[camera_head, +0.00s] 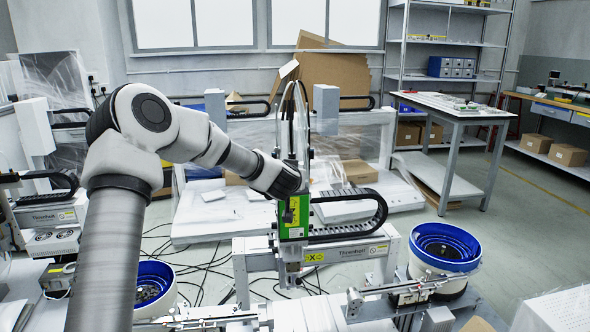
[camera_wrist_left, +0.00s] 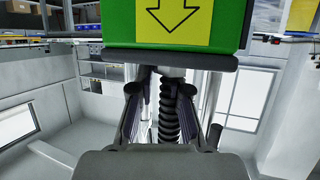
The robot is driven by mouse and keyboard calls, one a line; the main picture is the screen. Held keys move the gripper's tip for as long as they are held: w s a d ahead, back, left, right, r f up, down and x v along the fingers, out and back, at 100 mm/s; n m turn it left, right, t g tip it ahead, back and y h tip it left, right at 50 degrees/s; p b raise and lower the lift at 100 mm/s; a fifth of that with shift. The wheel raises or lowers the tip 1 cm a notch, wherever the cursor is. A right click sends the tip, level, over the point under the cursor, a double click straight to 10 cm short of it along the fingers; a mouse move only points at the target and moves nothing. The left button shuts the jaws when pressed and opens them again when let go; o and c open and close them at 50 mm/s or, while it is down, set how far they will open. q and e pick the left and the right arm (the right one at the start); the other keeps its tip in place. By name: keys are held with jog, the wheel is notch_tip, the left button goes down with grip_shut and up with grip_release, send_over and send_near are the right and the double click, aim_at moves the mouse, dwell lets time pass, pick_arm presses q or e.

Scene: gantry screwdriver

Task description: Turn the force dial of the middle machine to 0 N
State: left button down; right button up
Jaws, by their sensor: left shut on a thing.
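The middle machine has a green head (camera_head: 294,217) with a yellow label, in the middle of the head view. In the left wrist view the green head (camera_wrist_left: 122,22) fills the top, with a yellow arrow label on it. My left wrist comes in from the upper left, close against the machine head. My left gripper (camera_wrist_left: 163,85) is shut at the dark lower edge of the green head, on what I take to be the force dial, which the fingers mostly hide. The dial's scale and reading cannot be seen. My right gripper is not in view.
A dark cable chain (camera_head: 350,215) runs right of the green head. A blue-lined bowl feeder (camera_head: 444,250) stands at the right, another (camera_head: 153,284) at the left. A neighbouring machine (camera_head: 45,215) stands at the far left. The floor (camera_head: 520,225) at the right is clear.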

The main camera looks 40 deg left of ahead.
pick_arm(q)
jog(key=n+g+y+p, duration=0.2)
jog(key=p, duration=0.3)
jog(key=n+g+y+p, duration=0.2)
jog(key=n+g+p, duration=0.1)
jog(key=p, duration=0.3)
jog(key=w+n+g+y+p, duration=0.1)
jog(key=n+g+p, duration=0.1)
jog(key=p, duration=0.4)
jog(key=shift+d+r+n+y, duration=0.35)
jog(key=shift+n+y, duration=0.05)
jog(key=shift+n, duration=0.2)
jog(key=shift+w+f+n+g, duration=0.1)
jog(key=shift+f+n+g, duration=0.1)
jog(key=shift+n+g, duration=0.4)
jog(key=shift+f+n+g, duration=0.15)
jog(key=shift+n+g, duration=0.15)
jog(key=shift+g, duration=0.4)
jog(key=n+g+b, duration=0.1)
jog(key=b, duration=0.1)
jog(key=n+g+b, duration=0.1)
jog(key=g+b, duration=0.1)
jog(key=b, duration=0.1)
jog(key=n+g+b, duration=0.1)
jog(key=n+b, duration=0.1)
jog(key=shift+w+f+g+b, duration=0.15)
jog(key=shift+w+g+b, duration=0.15)
jog(key=shift+w+b, duration=0.05)
jog(key=shift+r+b, duration=0.2)
jog(key=shift+b, duration=0.2)
